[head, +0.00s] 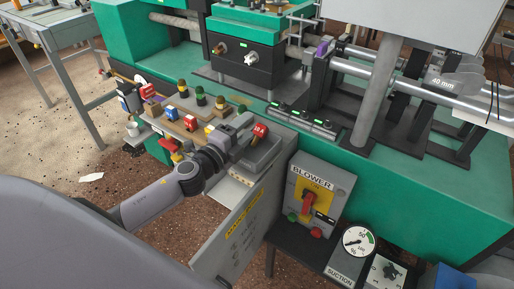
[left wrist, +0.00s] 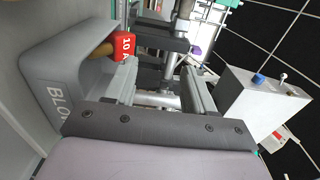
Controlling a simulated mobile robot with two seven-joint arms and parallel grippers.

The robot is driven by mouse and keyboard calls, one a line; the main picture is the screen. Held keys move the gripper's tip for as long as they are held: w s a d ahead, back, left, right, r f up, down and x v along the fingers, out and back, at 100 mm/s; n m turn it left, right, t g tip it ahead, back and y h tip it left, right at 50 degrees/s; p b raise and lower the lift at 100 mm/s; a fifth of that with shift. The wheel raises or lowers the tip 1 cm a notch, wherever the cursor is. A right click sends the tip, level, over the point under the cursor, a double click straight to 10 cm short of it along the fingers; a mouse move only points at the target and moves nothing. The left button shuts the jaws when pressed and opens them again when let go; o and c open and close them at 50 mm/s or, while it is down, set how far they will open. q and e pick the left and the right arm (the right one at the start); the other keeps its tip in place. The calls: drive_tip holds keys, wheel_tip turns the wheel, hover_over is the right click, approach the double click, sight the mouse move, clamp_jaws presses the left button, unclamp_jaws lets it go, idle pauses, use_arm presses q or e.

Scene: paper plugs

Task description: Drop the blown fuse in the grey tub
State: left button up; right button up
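The fuse has a red end marked 10 A (left wrist: 124,46) and a brown body (left wrist: 104,51). In the left wrist view its body lies within the opening of the grey tub (left wrist: 62,92), whose visible lettering begins BLO. My left gripper (head: 247,133) is over the tub. In the wrist view its fingers (left wrist: 163,88) are apart with nothing between them; the fuse is beside the left finger. My right gripper is out of view.
A panel with several coloured fuses and knobs (head: 185,118) stands left of the tub. A BLOWER switch box (head: 318,195) and a SUCTION gauge (head: 352,248) are at the right. Green machinery (head: 420,185) and metal pipes lie behind. A yellow-lettered grey door (head: 240,235) hangs in front.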

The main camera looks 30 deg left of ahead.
use_arm(q)
drive_tip(key=s+a+b, duration=0.1)
drive_tip(key=s, duration=0.6)
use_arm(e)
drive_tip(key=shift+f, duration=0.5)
